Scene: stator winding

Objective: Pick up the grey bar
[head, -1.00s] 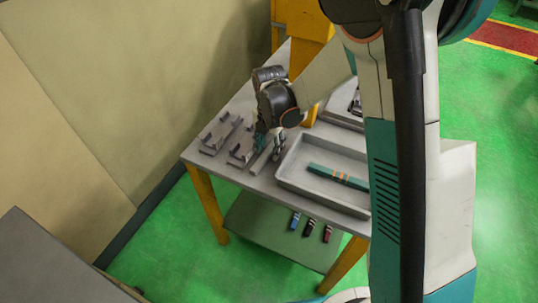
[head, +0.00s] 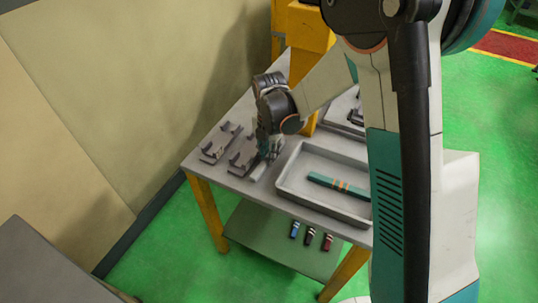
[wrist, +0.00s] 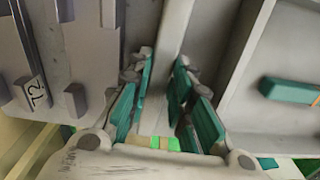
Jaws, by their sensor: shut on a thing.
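The grey bar (wrist: 160,100) runs lengthwise between the teal-padded fingers of my gripper (wrist: 162,65) in the wrist view. Light green and orange patches show near its lower end. In the head view my gripper (head: 268,154) is low over the table, between the fixtures and the tray, and is shut on the bar. The near end of the grey bar (head: 257,172) shows below the fingers; the rest is hidden by them. I cannot tell whether the bar is touching the table.
A grey tray (head: 287,187) to the right holds a teal bar with orange bands (head: 338,185). Two dark grey fixtures (head: 220,143) stand to the left. Small blue, black and red pieces (head: 310,235) lie on the lower shelf. A yellow post (head: 303,35) stands behind the table.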

